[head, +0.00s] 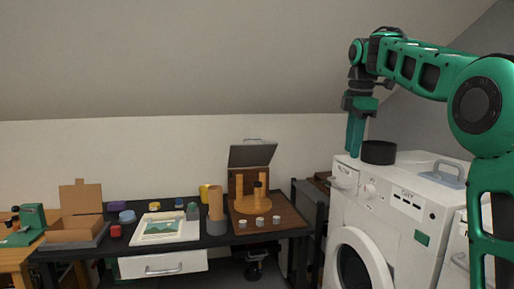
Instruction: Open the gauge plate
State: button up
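No label marks a gauge plate, so I cannot be sure which thing it is. A grey hinged plate (253,155) with a handle along its top edge stands raised and tilted at the back of a wooden board (283,219) on the dark table. My gripper (355,157) points down at the upper left of the white washing machine (385,210), well to the right of the grey plate and apart from it. Its green fingers look close together, but the gap between them cannot be made out. I see nothing held in it.
The wooden board carries orange posts (240,190) and several small pale cylinders. A dark round pot (378,152) and a blue-grey handled thing (442,173) sit on the washing machine. A framed picture (163,229), cardboard box (78,215) and wooden cylinder (216,204) crowd the table (203,241).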

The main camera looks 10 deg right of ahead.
aim_at(245, 155)
jog(key=u, duration=0.05)
jog(key=k, duration=0.3)
jog(key=u, duration=0.6)
jog(key=i, duration=1.7)
